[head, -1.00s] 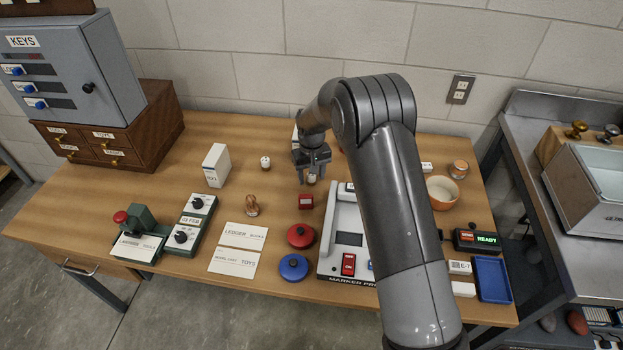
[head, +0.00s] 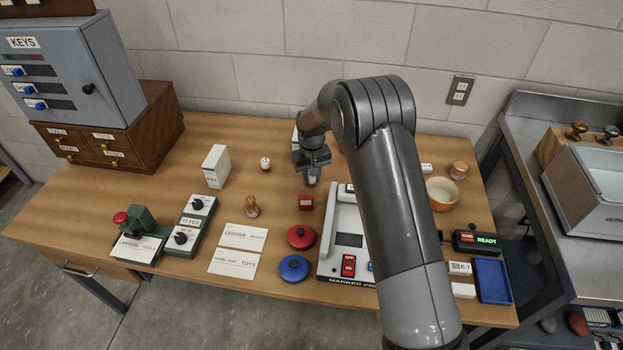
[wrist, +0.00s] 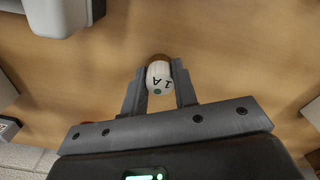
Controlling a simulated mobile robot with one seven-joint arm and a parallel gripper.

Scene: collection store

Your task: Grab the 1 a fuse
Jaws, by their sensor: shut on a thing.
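The 1 A fuse (wrist: 158,78) is a small white, ribbed, rounded piece marked "1 A" with a green dot. In the wrist view it sits between the two fingers of my gripper (wrist: 160,85), which is shut on it. In the head view my gripper (head: 311,176) is over the back middle of the wooden table, and the pale fuse (head: 311,181) shows just under the fingers. I cannot tell whether the fuse still touches the table.
A similar small white piece (head: 265,163) stands to the left, near a white box (head: 216,167). A red block (head: 305,202), a red disc (head: 301,237) and the marker press (head: 346,240) lie in front. The table between them is partly clear.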

